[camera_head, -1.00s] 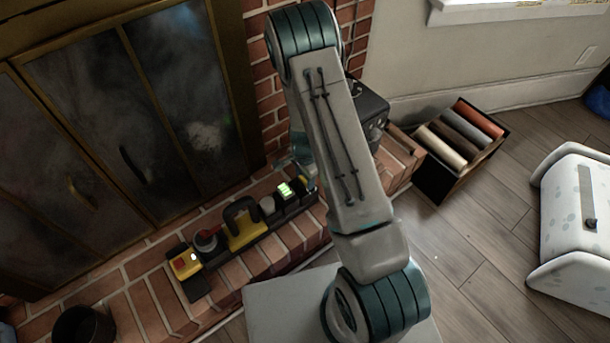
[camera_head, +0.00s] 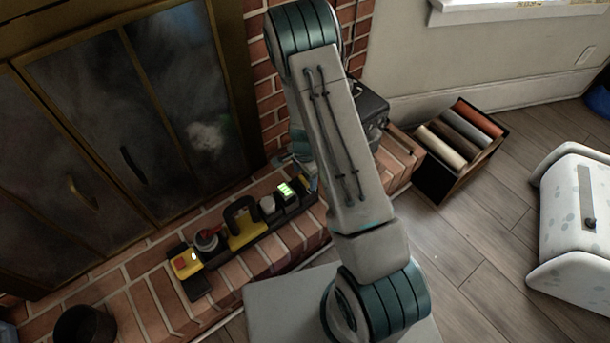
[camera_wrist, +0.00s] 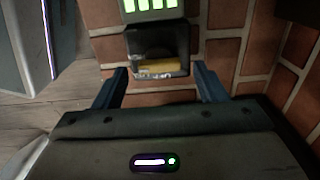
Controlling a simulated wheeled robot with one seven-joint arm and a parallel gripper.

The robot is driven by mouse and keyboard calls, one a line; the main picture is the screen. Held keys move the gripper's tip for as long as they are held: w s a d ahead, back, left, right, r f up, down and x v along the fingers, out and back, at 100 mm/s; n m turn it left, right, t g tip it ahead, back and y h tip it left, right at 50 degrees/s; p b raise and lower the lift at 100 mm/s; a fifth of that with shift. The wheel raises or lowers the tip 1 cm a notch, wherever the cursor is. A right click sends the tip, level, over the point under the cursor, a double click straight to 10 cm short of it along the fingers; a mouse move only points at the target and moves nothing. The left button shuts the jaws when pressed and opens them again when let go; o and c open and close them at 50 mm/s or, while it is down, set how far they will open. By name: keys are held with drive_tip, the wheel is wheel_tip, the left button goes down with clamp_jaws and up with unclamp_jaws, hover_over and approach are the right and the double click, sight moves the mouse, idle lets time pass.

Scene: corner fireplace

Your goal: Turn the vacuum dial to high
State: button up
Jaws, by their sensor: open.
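A dark panel strip (camera_head: 215,283) lies on the brick hearth and carries a row of controls. At its right end is a dark unit with a lit green display (camera_head: 286,190); the display also shows in the wrist view (camera_wrist: 150,6). Just below it there, a dark, glossy block (camera_wrist: 158,50) with a yellow bar and faint white lettering lies between my fingertips. I cannot tell for sure that this is the vacuum dial, or read its setting. My gripper (camera_wrist: 160,70) is open, one finger on each side of the block, with no clear contact. My arm mostly hides the gripper in the head view.
Fireplace doors (camera_head: 125,120) stand behind. A crate of rolls (camera_head: 440,183) is at right.

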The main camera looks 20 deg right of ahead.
sight(305, 179)
wheel_tip(305, 179, up, 13)
drive_tip(key=p, duration=0.4)
drive_tip(key=shift+f, duration=0.1)
